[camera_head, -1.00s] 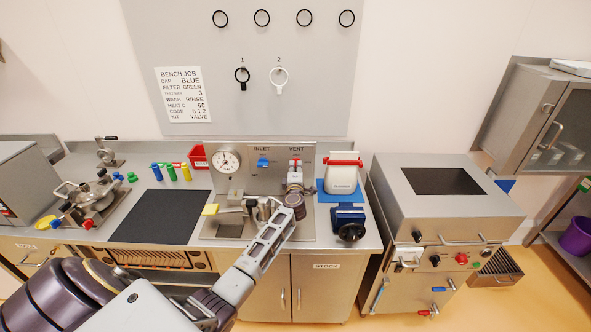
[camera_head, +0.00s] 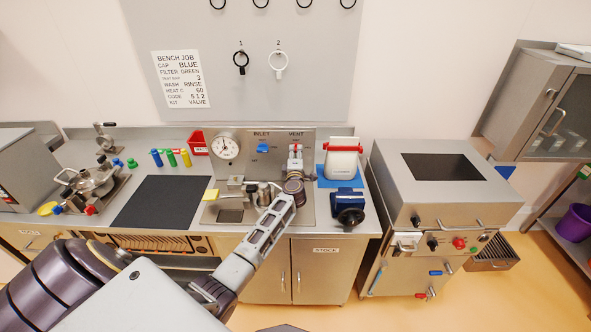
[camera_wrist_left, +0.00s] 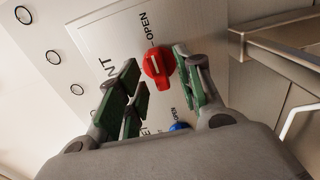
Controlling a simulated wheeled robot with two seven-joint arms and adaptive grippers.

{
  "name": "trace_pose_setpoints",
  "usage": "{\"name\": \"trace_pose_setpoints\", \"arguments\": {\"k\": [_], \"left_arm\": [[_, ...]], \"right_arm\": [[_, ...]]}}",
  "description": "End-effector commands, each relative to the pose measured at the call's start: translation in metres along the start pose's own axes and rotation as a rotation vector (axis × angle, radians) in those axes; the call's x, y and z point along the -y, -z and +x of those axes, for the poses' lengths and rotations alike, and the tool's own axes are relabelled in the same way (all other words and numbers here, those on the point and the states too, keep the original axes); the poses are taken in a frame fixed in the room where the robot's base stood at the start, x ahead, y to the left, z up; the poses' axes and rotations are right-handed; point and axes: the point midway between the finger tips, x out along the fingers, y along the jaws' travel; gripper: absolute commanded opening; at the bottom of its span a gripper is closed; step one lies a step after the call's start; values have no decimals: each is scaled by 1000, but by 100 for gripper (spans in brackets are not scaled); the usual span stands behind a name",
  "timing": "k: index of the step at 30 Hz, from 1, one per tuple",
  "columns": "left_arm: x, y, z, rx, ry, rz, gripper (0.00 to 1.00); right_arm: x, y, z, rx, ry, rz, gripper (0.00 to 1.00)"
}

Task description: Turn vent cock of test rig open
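The vent cock of the test rig has a red handle (camera_head: 295,148) below the word VENT on the upright steel panel (camera_head: 322,137). In the left wrist view the red handle (camera_wrist_left: 158,68) lies between the spread fingers of my left gripper (camera_wrist_left: 158,88), close to their tips. The word OPEN is printed beside it. My left gripper (camera_head: 297,165) is open in front of the vent side of the panel and partly covers the area below the handle. Whether a finger touches the handle I cannot tell. My right gripper is not in view.
The blue inlet cock (camera_head: 263,148) sits left of the vent, and a dial gauge (camera_head: 225,147) farther left. A white container with a red handle (camera_head: 341,160) and a blue device (camera_head: 347,203) stand close on the right. A black mat (camera_head: 160,201) lies clear at left.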

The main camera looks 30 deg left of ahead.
Motion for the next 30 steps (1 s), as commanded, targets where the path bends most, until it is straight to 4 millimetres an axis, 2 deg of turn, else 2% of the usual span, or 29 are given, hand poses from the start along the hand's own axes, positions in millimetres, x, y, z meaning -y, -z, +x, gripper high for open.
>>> {"name": "trace_pose_setpoints", "arguments": {"k": [30], "left_arm": [[1,-1,-97,1,3,-1,36]], "right_arm": [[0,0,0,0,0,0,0]]}}
